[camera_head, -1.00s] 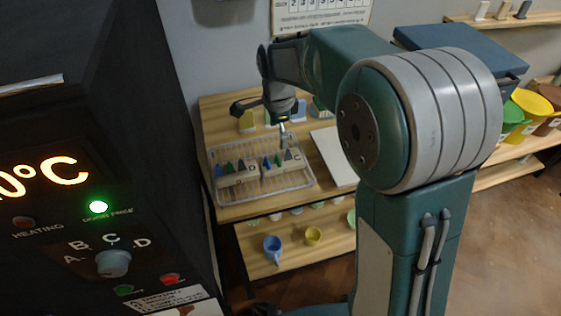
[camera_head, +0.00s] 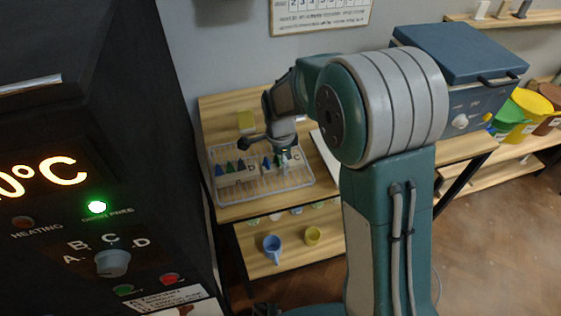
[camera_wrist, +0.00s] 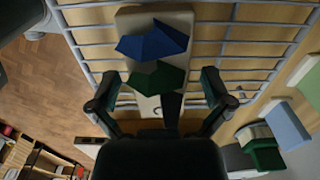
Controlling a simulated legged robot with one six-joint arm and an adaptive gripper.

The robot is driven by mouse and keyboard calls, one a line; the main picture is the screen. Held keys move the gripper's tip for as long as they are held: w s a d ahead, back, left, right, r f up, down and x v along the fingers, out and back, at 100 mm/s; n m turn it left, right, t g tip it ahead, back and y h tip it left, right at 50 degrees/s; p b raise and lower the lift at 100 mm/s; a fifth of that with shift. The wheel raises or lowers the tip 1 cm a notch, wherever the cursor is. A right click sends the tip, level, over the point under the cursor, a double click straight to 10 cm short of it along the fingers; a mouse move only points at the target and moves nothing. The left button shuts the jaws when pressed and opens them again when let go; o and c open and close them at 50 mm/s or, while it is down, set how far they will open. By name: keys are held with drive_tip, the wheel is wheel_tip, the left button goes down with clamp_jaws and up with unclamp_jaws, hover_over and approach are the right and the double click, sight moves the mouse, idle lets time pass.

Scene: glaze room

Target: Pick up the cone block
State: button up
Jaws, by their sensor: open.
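Two pale cone blocks with small coloured cones stand on a wire rack (camera_head: 222,198) on the wooden table. The left cone block (camera_head: 238,178), marked D, has nothing over it. The right cone block (camera_head: 268,172) is under my gripper (camera_head: 285,158), which hides part of it. In the wrist view my gripper (camera_wrist: 160,88) is open, with a finger on each side of a pale cone block (camera_wrist: 128,22). That block carries a blue, a green and a dark cone; my gripper's body hides its near end. I cannot tell whether the fingers touch it.
A dark kiln with a lit display (camera_head: 45,180) fills the left. A blue-lidded box (camera_head: 460,55) stands at the right, with coloured buckets (camera_head: 530,105) beyond. A blue cup (camera_head: 272,248) and a yellow cup (camera_head: 313,236) sit on the lower shelf.

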drive_tip(key=c, duration=1.1)
drive_tip(key=shift+c, duration=0.2)
